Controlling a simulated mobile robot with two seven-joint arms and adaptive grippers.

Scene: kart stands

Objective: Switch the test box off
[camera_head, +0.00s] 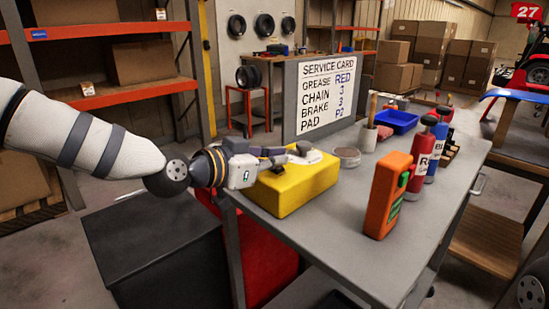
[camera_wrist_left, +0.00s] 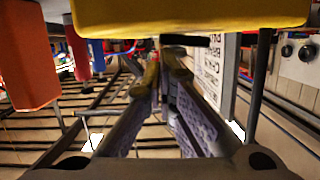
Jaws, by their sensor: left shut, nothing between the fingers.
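The yellow box (camera_head: 297,190) stands on the near left part of the grey table, with a pale plate and a dark knob or lever (camera_head: 304,148) on its top. I take it for the test box; whether it is on or off cannot be told. My left gripper (camera_head: 287,153) reaches in from the left over the box, shut and empty, its tips close to the knob. Contact cannot be told. In the left wrist view the yellow box (camera_wrist_left: 190,12) fills the top edge and the shut left fingers (camera_wrist_left: 164,72) point away below it. My right gripper is not in view.
An orange device with green parts (camera_head: 389,195) stands upright right of the box. Beyond are a red bottle (camera_head: 420,157), a blue tray (camera_head: 397,121), a round dish (camera_head: 346,155) and a cup (camera_head: 368,138). A service card board (camera_head: 327,94) stands behind. The grey table's (camera_head: 340,250) front is bare.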

